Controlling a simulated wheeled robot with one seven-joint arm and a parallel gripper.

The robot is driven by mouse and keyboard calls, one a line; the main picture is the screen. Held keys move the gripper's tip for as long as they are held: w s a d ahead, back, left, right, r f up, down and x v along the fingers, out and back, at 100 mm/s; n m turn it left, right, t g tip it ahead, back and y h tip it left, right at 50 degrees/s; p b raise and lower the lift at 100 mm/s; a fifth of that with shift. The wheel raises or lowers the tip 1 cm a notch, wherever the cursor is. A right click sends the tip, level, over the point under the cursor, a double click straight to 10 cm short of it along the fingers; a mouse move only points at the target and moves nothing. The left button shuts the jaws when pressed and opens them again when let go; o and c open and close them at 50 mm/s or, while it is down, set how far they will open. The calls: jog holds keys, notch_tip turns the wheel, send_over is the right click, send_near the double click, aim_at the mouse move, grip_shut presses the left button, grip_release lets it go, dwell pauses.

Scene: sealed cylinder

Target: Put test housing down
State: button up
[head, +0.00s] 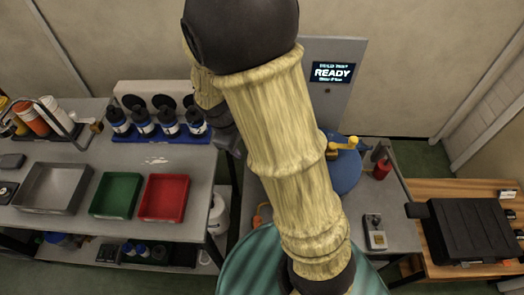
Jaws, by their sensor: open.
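Several dark cylindrical housings with blue and white bands, one of them here (168,122), stand upright in a row on a blue tray (150,139) at the back of the left bench. I cannot tell which one is the test housing. My gripper (234,145) shows only as a dark piece beside my arm, right of the tray, over the gap between the benches. Its fingertips are mostly hidden by my arm, and I see nothing held in it. A blue round fixture (346,173) with a yellow handle (343,144) is partly hidden behind my arm on the right bench.
Grey (52,188), green (117,194) and red (163,197) bins sit at the left bench's front. A screen (332,72) reads READY. A red container (381,169) and small grey device (374,233) stand on the right bench. A black case (470,230) lies far right.

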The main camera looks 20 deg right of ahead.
jog(key=s+d+r+m+t+y, duration=0.1)
jog(key=s+d+r+m+y, duration=0.2)
jog(key=s+m, duration=0.5)
jog(key=shift+s+r+m, duration=0.25)
jog(key=shift+r+m, duration=0.5)
jog(key=shift+m, duration=0.05)
jog(key=shift+d, duration=0.1)
notch_tip(320, 180, up, 2)
jog(key=shift+p, duration=1)
